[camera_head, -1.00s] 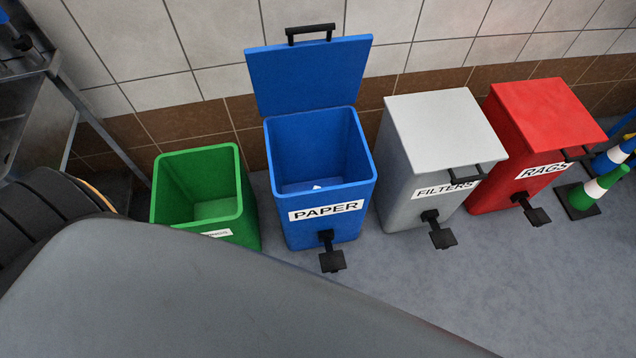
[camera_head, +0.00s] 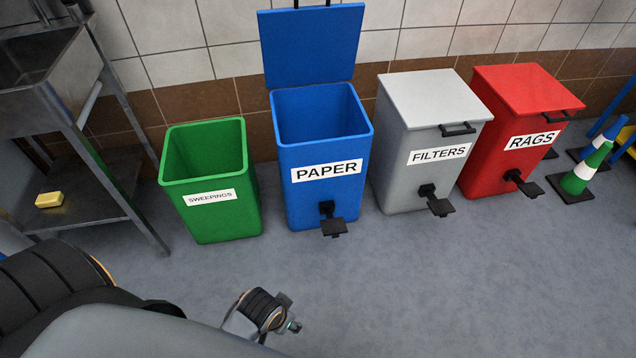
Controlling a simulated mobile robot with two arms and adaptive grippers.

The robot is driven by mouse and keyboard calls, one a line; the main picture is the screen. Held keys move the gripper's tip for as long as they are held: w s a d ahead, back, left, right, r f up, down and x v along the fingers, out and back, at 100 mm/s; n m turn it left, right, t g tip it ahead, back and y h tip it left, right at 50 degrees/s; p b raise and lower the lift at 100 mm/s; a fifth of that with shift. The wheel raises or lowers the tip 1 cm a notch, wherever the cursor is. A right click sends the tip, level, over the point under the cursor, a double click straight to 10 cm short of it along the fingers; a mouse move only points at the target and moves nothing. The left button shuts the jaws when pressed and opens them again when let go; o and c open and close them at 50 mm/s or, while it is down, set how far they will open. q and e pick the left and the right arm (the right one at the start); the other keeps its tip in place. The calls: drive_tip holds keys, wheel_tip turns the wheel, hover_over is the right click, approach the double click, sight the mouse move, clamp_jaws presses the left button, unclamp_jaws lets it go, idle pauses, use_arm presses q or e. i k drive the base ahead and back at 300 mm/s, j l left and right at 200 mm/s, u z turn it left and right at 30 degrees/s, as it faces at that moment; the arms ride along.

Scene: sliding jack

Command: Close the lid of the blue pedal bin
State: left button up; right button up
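The blue pedal bin (camera_head: 323,195), labelled PAPER, stands upright on the floor against the tiled wall. A black pedal (camera_head: 333,227) sticks out at the bin's front foot. Parts of my own arm show at the lower left and bottom centre, well in front of the bin. No gripper fingers can be made out in the view, and nothing of mine touches the bin.
An open green SWEEPINGS bin (camera_head: 215,218) stands left of the blue one. A closed grey FILTERS bin (camera_head: 425,165) and a closed red RAGS bin (camera_head: 510,150) stand right. A metal sink stand (camera_head: 120,200) is at left, cones (camera_head: 583,172) at far right. The floor in front is clear.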

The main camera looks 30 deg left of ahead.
sight(313, 45)
drive_tip(key=i+u, duration=0.3)
drive_tip(key=i, duration=1.1)
